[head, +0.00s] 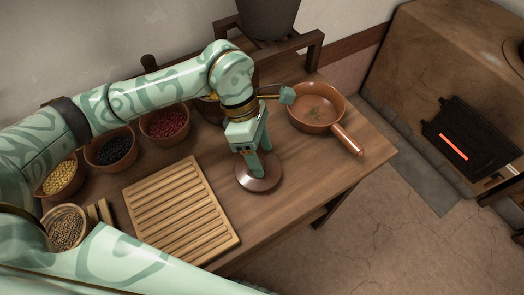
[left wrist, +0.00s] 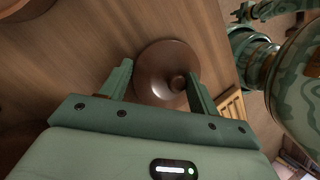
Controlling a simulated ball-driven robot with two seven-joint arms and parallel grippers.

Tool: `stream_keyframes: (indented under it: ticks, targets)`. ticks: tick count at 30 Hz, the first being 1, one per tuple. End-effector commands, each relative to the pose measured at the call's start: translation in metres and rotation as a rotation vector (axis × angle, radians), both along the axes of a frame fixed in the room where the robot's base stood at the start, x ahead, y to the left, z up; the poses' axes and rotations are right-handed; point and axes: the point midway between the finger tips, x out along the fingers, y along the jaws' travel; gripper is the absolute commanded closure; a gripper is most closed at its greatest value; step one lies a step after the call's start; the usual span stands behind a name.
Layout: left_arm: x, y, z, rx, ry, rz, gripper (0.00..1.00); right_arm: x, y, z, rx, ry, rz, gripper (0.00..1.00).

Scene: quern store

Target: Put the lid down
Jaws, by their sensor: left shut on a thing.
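The lid (head: 261,186) is a round, dark brown disc with a small knob. My left gripper (head: 256,172) points down over it and is shut on it. In the left wrist view the lid (left wrist: 159,62) lies between the two fingers. It is level and at or just above the table top; I cannot tell whether it touches. My right gripper is not in view.
A slatted wooden board (head: 180,212) lies left of the lid on the wooden table (head: 318,182). Bowls of red (head: 164,124), black (head: 117,149) and yellow (head: 60,178) goods line the back left. A dark pot (head: 268,16) stands behind. Table right of the lid is clear.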

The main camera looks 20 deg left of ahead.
Motion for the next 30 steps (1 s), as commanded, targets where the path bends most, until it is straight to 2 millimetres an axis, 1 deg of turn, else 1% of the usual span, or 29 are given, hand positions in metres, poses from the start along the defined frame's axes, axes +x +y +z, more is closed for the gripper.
stream_keyframes:
  ticks: [1,7,11,12,13,14,23,26,30]
  targets:
    - [0.0,0.0,-0.008,-0.001,0.003,0.0,0.71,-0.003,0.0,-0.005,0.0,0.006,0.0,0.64]
    - [0.0,0.0,-0.005,-0.001,-0.002,0.0,0.71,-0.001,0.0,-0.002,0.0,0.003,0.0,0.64]
    - [0.0,0.0,-0.008,0.0,-0.002,0.001,0.71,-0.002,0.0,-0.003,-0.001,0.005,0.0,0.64]
    - [0.0,0.0,-0.007,0.0,-0.002,0.001,0.28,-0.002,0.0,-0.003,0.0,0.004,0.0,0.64]
    - [0.0,0.0,-0.007,0.0,-0.002,0.001,0.19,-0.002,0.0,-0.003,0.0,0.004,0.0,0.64]
    - [0.0,0.0,-0.007,0.0,-0.002,0.001,0.17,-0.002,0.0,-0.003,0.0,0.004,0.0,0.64]
    - [0.0,0.0,-0.004,-0.001,-0.002,0.0,0.17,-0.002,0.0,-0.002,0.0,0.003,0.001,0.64]
    - [0.003,0.004,0.008,0.001,-0.007,0.001,0.17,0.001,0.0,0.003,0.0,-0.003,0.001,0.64]
    - [0.008,0.016,0.038,0.003,-0.01,0.003,0.17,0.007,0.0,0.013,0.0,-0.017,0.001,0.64]
